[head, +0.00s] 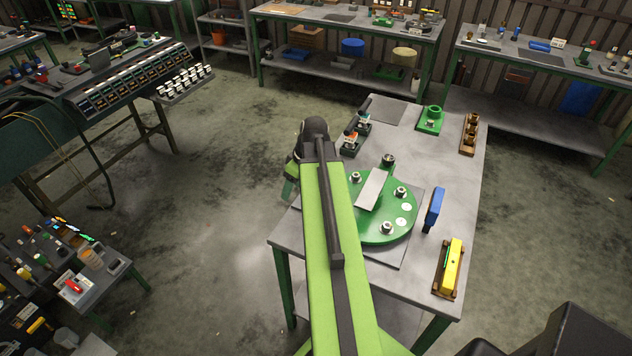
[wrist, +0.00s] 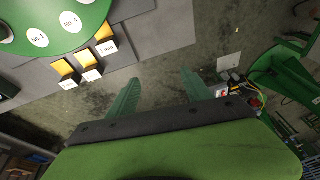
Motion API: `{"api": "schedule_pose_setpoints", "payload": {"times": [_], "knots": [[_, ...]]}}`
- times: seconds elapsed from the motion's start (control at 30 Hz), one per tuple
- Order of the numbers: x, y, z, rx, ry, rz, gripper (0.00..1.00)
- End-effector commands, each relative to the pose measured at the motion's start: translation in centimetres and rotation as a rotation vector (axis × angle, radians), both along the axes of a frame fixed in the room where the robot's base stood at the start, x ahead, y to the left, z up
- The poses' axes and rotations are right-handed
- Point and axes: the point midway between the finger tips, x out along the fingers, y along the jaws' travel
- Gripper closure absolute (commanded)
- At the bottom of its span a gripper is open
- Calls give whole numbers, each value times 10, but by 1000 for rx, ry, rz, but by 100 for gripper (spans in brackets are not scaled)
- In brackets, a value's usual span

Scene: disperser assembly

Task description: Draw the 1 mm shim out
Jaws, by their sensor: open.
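In the wrist view, several yellow shims with white tags stick out in a row at the edge of a grey plate (wrist: 165,35). The tag on the rightmost, the 1 mm shim (wrist: 104,33), seems to read "1 mm"; the tags of the other shims (wrist: 88,60) are too small to read surely. My gripper (wrist: 158,94) is open and empty, its two green fingers apart over the floor, off the plate's edge and clear of the shims. In the head view my arm hides the shims and most of my gripper.
A green round plate (head: 385,228) with bolts and white number discs lies on the table (head: 460,190). A blue block (head: 434,208) and a yellow block (head: 452,258) stand to its right. Green and brown fixtures stand at the table's back. Open floor lies left.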

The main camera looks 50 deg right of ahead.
Motion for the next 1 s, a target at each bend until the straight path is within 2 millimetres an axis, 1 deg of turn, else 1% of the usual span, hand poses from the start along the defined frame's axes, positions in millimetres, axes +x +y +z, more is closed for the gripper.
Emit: {"api": "schedule_pose_setpoints", "payload": {"times": [0.03,0.1,0.2,0.27,0.33,0.43,0.57,1.0], "knots": [[-19,-36,24,-8,-33,-1,42],[-40,-70,35,-26,-75,18,42],[-63,-100,45,-48,-113,36,42],[-70,-109,46,-56,-124,43,42],[-74,-113,46,-61,-130,49,42],[-74,-113,43,-63,-132,51,42],[-69,-112,27,-62,-131,52,42],[-33,-101,-67,-62,-131,51,42]]}}
